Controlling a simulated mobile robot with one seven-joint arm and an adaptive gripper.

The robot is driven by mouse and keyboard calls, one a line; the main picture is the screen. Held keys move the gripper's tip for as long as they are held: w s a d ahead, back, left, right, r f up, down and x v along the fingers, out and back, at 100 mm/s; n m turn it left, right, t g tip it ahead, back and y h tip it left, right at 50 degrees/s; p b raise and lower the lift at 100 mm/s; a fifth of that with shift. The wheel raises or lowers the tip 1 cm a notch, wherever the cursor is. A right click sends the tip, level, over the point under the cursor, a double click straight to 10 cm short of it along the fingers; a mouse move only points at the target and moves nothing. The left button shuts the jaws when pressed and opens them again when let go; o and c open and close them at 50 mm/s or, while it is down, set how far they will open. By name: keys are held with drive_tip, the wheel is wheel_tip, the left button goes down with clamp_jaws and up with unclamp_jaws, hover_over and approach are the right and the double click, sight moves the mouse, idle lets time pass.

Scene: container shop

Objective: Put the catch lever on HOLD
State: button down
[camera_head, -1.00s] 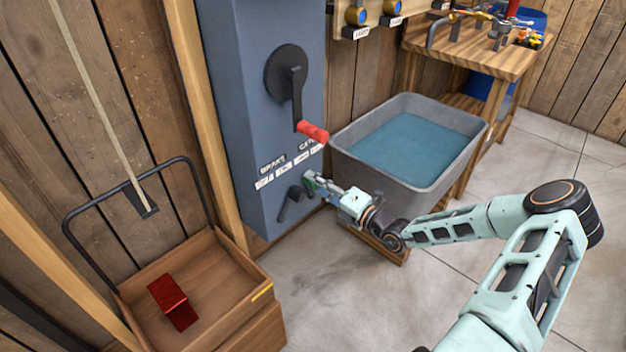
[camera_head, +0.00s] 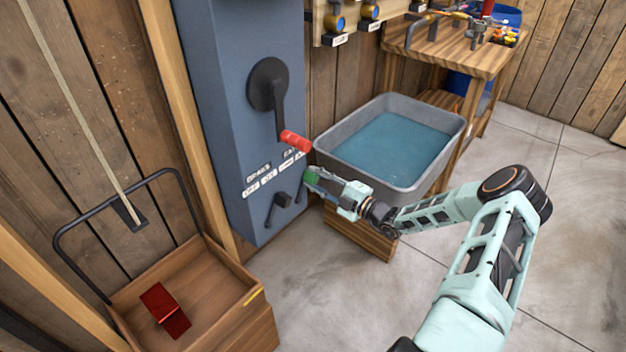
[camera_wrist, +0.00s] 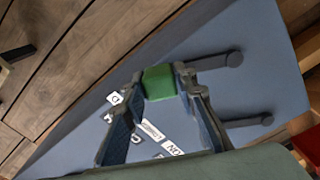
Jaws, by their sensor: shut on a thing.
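The catch lever's green grip (camera_head: 311,178) is at the lower right of the blue cabinet's front (camera_head: 225,100). My gripper (camera_head: 317,180) is shut on this grip. In the wrist view the green grip (camera_wrist: 160,82) sits between my two fingers, and its dark arm runs right to a round end (camera_wrist: 235,58). A second dark lever (camera_head: 280,203) stands to the left of the catch lever, apart from my gripper. White labels (camera_head: 270,178) are above the levers, under BRAKE and CATCH headings. Their small print is not clearly readable, so the lever's exact setting cannot be told.
A black crank with a red handle (camera_head: 295,141) hangs just above my gripper. A grey tub of water (camera_head: 335,140) stands to the right. A wooden box on a hanging frame (camera_head: 225,325), holding a red piece (camera_head: 165,310), is at lower left. The floor in front is open.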

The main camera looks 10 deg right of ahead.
drive_tip(key=shift+w+d+f, duration=0.2)
drive_tip(key=shift+w+d, duration=0.05)
drive_tip(key=shift+d, duration=0.3)
drive_tip(key=c, duration=1.6)
unclamp_jaws()
drive_tip(key=shift+a, duration=0.1)
drive_tip(key=shift+s, duration=0.1)
drive_tip(key=v, duration=1.2)
